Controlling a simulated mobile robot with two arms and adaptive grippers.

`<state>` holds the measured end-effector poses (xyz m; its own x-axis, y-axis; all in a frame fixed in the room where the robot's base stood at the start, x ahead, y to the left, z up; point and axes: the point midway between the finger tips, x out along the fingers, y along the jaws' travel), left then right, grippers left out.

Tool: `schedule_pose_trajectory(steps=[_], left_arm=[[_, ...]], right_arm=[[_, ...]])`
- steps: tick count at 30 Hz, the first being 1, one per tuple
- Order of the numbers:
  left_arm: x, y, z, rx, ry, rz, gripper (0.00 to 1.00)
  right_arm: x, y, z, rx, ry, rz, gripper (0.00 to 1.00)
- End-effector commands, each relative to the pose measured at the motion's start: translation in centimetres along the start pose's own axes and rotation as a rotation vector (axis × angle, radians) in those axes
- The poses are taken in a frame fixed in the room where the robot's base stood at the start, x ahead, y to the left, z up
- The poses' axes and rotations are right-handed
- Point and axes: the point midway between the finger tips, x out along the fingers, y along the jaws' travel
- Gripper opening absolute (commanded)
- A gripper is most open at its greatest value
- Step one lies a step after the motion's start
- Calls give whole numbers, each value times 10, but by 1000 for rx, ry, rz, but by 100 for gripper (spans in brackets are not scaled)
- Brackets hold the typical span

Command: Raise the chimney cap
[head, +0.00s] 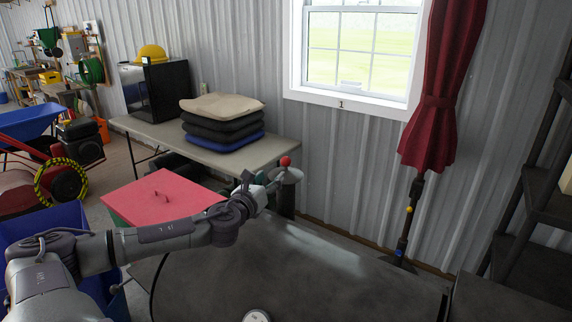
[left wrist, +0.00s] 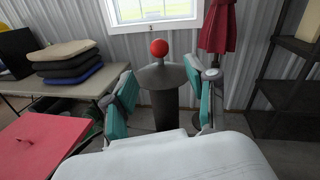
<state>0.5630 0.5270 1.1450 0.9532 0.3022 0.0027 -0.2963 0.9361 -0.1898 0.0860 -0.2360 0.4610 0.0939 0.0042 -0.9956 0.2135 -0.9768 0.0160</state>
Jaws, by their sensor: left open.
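The chimney cap (head: 291,175) is a dark disc with a red ball knob (head: 285,161), sitting on top of a dark upright chimney (head: 287,202) on the grill. In the left wrist view the cap (left wrist: 162,76) and its red knob (left wrist: 159,48) are straight ahead, with the chimney (left wrist: 165,110) below. My left gripper (head: 272,180) is open beside the cap. Its teal-padded fingers show in the left wrist view (left wrist: 158,82) on either side of the cap and chimney; I cannot tell whether they touch. My right gripper is out of view.
The dark grill lid (head: 330,270) fills the foreground, with a round gauge (head: 256,316) at its front. A folding table (head: 225,164) with stacked cushions (head: 222,120) stands behind left. A red-lidded box (head: 165,198) is at left. A red patio umbrella (head: 440,100) and dark shelves (head: 535,200) are at right.

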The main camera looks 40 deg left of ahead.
Motion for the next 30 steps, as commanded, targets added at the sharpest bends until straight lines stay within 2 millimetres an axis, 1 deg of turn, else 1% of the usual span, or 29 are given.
schedule_pose_trajectory(steps=[5, 8, 22, 25, 30], left_arm=[[18, 2, 2, -6, -3, 5, 57], [27, -1, 2, -6, -3, 1, 57], [90, 0, 2, -6, -1, 3, 57], [99, 0, 1, -5, 0, 2, 57], [107, 0, 0, -3, 1, 0, 57]], right_arm=[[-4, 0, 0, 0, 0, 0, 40], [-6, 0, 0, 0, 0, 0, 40], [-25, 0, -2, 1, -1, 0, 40], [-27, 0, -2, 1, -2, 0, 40], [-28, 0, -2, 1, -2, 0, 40]])
